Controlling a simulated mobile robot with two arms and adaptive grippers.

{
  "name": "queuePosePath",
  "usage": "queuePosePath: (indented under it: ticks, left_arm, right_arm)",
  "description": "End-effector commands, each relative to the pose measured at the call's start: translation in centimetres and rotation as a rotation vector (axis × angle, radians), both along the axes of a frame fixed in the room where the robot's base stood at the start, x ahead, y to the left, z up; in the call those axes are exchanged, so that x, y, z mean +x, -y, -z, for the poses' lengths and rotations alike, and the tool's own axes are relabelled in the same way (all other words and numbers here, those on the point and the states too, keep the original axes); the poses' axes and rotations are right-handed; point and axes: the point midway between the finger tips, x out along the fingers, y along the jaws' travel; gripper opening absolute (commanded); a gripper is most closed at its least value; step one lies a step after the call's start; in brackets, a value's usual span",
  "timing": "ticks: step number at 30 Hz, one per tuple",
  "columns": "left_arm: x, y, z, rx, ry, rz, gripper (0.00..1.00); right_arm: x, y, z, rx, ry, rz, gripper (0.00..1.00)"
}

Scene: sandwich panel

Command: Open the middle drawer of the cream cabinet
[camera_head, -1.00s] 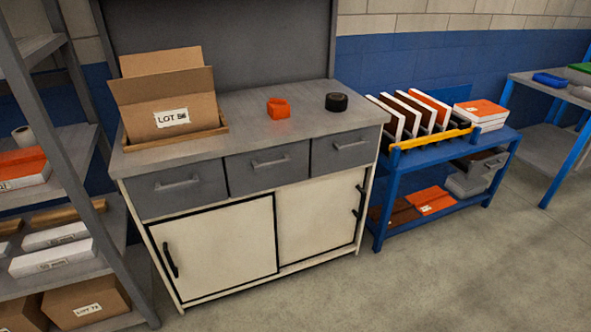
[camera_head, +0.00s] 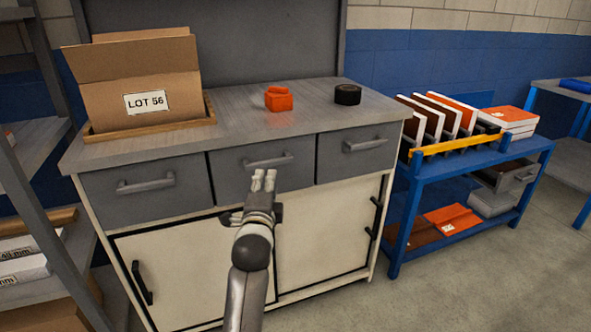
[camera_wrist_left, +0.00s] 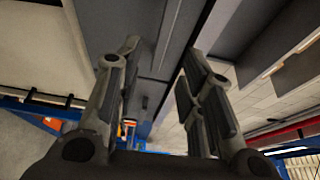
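The cream cabinet (camera_head: 325,240) stands in front of me, with a row of grey drawers under its grey top. The middle drawer (camera_head: 232,188) looks closed, its front level with the drawers on either side. Its horizontal handle (camera_head: 268,161) is in clear view. My left gripper (camera_head: 264,178) reaches up in front of this drawer, its fingertips just below the handle in the head view. In the left wrist view its two fingers (camera_wrist_left: 157,75) are spread apart, with grey surfaces beyond them. I cannot tell whether they touch the handle. My right gripper is not in view.
On the cabinet top are a LOT 56 carton (camera_head: 140,85) in a tray, an orange object (camera_head: 279,99) and a black roll (camera_head: 347,94). A grey shelf rack (camera_head: 45,150) stands left, a blue cart (camera_head: 400,215) right. Floor is clear at lower right.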

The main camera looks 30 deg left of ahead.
Motion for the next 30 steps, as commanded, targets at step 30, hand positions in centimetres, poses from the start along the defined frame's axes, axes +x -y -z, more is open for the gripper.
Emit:
queuePosePath:
  ticks: [30]
  left_arm:
    - [9.5,-4.9,-0.2,0.005,0.001,-0.002,0.36]
  right_arm:
    - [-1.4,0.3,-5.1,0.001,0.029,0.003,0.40]
